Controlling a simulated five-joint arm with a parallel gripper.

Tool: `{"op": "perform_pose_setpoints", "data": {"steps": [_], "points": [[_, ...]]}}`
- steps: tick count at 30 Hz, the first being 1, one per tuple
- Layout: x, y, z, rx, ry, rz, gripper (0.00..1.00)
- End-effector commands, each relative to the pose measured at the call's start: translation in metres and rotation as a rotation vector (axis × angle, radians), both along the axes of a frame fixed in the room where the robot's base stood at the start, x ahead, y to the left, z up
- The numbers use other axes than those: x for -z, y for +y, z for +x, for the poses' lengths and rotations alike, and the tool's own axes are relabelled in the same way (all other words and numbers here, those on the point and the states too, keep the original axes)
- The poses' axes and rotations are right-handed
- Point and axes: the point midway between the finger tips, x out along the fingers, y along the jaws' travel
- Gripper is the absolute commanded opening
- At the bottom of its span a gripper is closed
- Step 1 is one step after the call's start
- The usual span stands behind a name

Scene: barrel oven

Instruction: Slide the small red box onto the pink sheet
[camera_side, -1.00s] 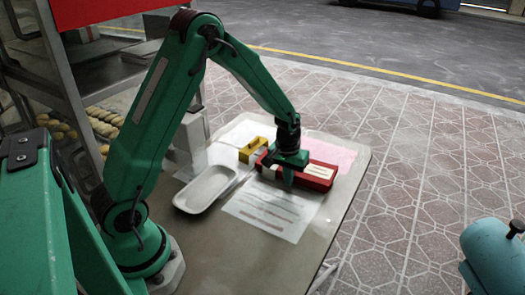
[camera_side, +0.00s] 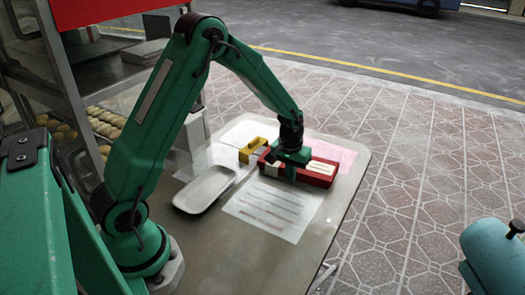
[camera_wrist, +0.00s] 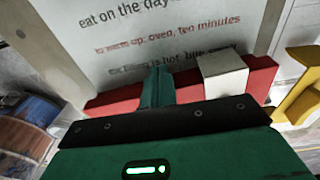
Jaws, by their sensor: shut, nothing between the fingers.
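The small red box (camera_side: 322,178) lies on the table with a pale label on its top. In the wrist view it is a long red bar (camera_wrist: 112,100). The pink sheet (camera_side: 338,155) lies just behind it; how far the box overlaps the sheet is hidden. My gripper (camera_side: 290,176) is shut and down at the near long side of the box. In the wrist view the shut fingers (camera_wrist: 157,86) stand against the box's side, partly covering it; firm contact is hard to tell.
A printed white paper (camera_side: 272,208) lies in front of the box. A white tray (camera_side: 205,189) stands to the left. The table's right side is clear.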

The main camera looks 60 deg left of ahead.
Motion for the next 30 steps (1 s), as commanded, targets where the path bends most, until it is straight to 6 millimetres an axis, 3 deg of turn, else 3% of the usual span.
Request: {"op": "perform_pose_setpoints", "data": {"steps": [30], "points": [[0.000,0.016,0.031,0.000,0.000,0.002,0.00]]}}
